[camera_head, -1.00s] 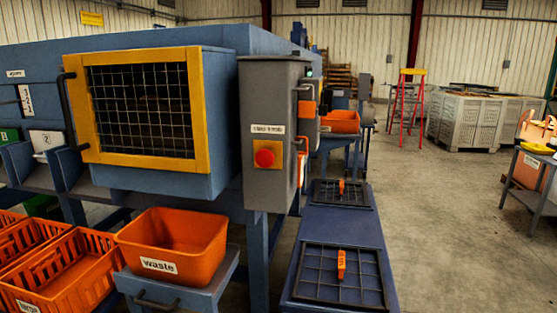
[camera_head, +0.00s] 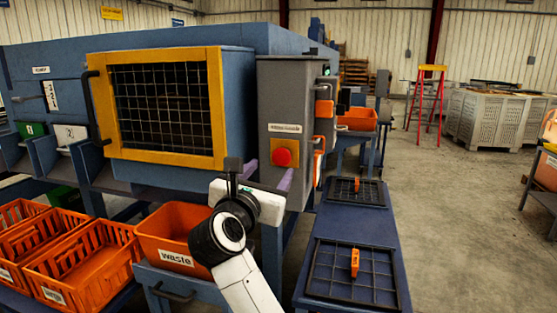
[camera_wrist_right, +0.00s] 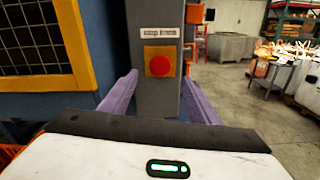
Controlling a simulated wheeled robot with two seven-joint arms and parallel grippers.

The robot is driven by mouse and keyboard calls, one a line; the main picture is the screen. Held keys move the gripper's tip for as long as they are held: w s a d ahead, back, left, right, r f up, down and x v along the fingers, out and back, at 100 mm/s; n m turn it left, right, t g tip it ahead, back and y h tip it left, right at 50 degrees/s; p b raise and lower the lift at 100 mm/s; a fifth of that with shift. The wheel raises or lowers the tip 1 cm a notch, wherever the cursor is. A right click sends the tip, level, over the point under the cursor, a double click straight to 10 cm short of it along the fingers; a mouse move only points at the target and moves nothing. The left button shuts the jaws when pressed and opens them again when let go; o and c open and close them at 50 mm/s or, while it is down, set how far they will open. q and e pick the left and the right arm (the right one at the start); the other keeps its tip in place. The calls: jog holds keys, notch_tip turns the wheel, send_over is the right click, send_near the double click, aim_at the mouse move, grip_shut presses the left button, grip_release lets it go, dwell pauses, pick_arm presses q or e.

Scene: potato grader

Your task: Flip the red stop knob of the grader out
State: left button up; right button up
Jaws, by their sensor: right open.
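The red stop knob (camera_head: 283,157) sits on a yellow-orange plate on the front of the grey control box (camera_head: 289,96), under a white label. It also shows in the right wrist view (camera_wrist_right: 160,66), near the middle, between my fingers. My right gripper (camera_head: 258,177) is open and empty, in front of and a little below the knob. In the right wrist view its two purple fingers (camera_wrist_right: 160,82) stand apart, on either side of the knob, and the knob is not gripped. My left gripper is in neither view.
A yellow-framed mesh guard (camera_head: 216,110) is left of the box. The orange waste bin (camera_head: 160,226) is below my right arm, beside orange crates (camera_head: 75,265). A blue bench with black grids (camera_head: 352,273) is at lower right. Open floor (camera_head: 460,230) lies farther right.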

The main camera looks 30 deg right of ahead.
aim_at(281, 158)
jog(key=p+x, duration=0.1)
jog(key=x, duration=0.6)
jog(key=shift+w+d, duration=0.15)
jog(key=shift+d, duration=0.15)
